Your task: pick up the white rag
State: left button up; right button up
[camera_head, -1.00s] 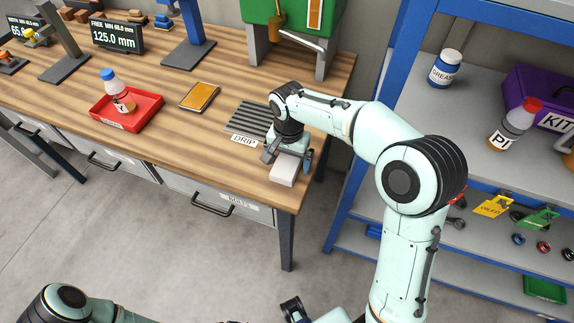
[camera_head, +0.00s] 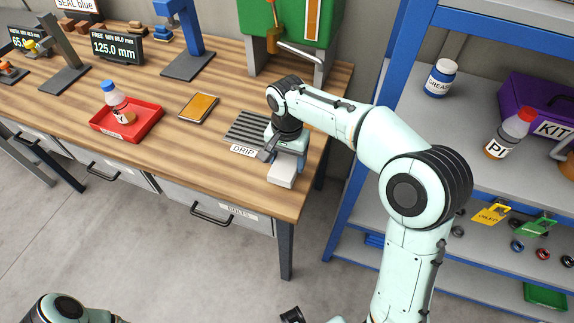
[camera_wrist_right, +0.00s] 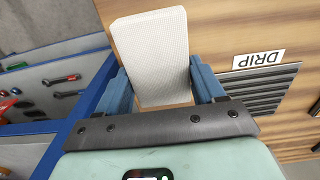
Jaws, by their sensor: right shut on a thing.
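The white rag (camera_head: 283,173) is a folded, textured block at the right front corner of the wooden workbench. In the right wrist view the rag (camera_wrist_right: 152,55) sits between the two blue fingers of my right gripper (camera_wrist_right: 160,85). My right gripper (camera_head: 287,152) reaches down over the bench and is shut on the rag, whose front end sticks out past the fingers. I cannot tell whether the rag still touches the bench. Of my left arm, only a part shows at the bottom left; its gripper cannot be made out.
A dark ribbed drip tray (camera_head: 247,128) labelled DRIP lies just left of my right gripper. A red tray (camera_head: 140,130) holds a blue-capped bottle (camera_head: 117,103). An orange-topped pad (camera_head: 199,107) lies between them. A blue-framed shelf (camera_head: 372,120) stands right of the bench.

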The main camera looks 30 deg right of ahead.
aim_at(287, 160)
pick_arm(q)
jog(key=r+p, duration=0.1)
jog(key=w+r+p, duration=0.2)
jog(key=r, duration=0.1)
pick_arm(e)
notch_tip(287, 160, up, 16)
jog(key=shift+f, duration=0.2)
